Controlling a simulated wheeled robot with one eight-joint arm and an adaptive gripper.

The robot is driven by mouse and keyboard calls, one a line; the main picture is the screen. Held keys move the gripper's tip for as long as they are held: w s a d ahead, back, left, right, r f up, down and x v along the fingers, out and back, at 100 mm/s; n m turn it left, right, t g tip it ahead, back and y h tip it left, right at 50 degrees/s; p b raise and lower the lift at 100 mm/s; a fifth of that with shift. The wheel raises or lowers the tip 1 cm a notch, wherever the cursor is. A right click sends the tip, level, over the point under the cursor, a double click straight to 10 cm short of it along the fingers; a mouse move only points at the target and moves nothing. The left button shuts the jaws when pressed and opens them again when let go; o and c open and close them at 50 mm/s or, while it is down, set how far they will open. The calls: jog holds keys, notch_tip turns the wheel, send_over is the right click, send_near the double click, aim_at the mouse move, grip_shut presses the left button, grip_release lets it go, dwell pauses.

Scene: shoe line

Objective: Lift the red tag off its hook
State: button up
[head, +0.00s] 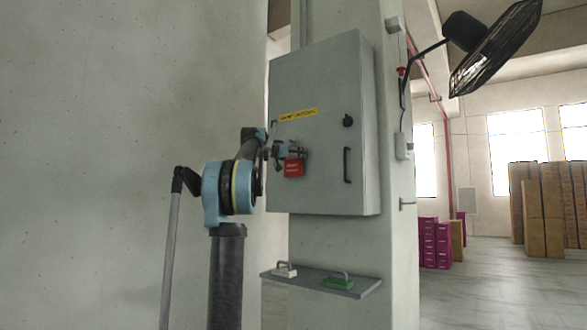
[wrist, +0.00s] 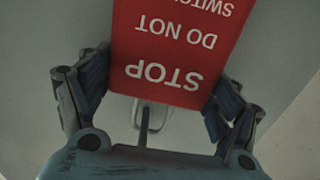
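The red tag (head: 293,168) hangs at the front of the grey cabinet, just below my gripper (head: 298,150). In the wrist view the tag (wrist: 175,45) appears upside down, with white words including "STOP" and "DO NOT". A bent metal loop (wrist: 150,115), which looks like the hook, shows beside the tag's "STOP" end. My gripper's fingers (wrist: 160,85) are spread wide, one at each side edge of the tag. I see no clear grip on it; whether the fingers touch its edges is hard to tell.
The grey cabinet (head: 325,190) has a yellow label (head: 298,114), a black knob (head: 348,120) and a black handle (head: 347,165). Below it, a shelf (head: 310,286) bears a white-handled item (head: 285,270) and a green one (head: 339,282). A black fan (head: 495,45) hangs at upper right.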

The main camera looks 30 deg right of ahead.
jog(key=shift+r, duration=0.1)
dwell(0.3)
jog(key=shift+r, duration=0.5)
jog(key=shift+s+a+r, duration=0.1)
jog(key=shift+a+r, duration=0.05)
jog(key=shift+a, duration=0.05)
jog(key=v, duration=1.7)
jog(key=shift+a, duration=0.3)
